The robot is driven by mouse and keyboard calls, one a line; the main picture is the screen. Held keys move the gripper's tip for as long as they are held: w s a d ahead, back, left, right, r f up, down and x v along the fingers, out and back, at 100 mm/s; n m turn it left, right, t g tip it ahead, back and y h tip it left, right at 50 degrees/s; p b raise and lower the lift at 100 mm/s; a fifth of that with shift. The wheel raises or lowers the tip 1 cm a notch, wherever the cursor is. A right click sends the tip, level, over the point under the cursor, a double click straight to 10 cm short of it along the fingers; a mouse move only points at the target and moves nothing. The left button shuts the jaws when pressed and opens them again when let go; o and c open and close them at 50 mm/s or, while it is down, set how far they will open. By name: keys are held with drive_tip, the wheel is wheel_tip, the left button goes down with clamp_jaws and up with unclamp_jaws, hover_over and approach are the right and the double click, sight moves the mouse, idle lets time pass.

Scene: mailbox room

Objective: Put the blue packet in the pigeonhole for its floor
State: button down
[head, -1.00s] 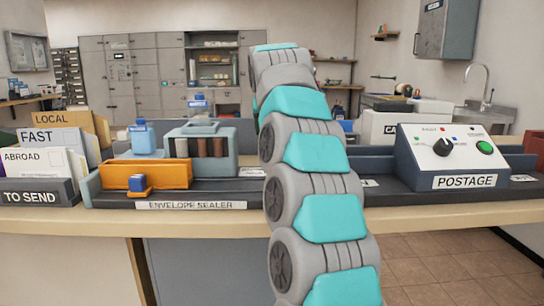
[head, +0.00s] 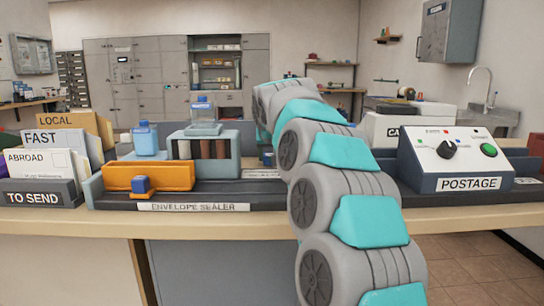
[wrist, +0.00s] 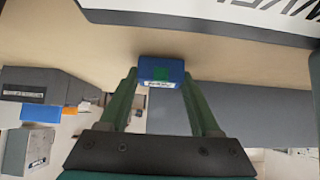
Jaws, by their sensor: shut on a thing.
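The blue packet (wrist: 162,72) is between the two green fingers of my gripper (wrist: 162,82) in the wrist view. It has a green mark and a white label strip; I cannot read the label. My gripper is shut on it. In the head view the gripper and packet are hidden behind my arm. A dark rack of small slots (head: 72,78), which looks like pigeonholes, stands far off at the left wall. Its floor labels are too small to read.
The counter (head: 250,220) carries a TO SEND letter box (head: 40,193), the envelope sealer (head: 195,207) with an orange tray (head: 150,177), and a POSTAGE machine (head: 455,160). Grey lockers (head: 125,75) line the back wall. Open floor (head: 470,265) shows at the lower right.

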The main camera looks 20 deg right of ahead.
drive_tip(key=shift+f, duration=0.2)
drive_tip(key=shift+c, duration=0.5)
unclamp_jaws()
drive_tip(key=shift+r, duration=0.1)
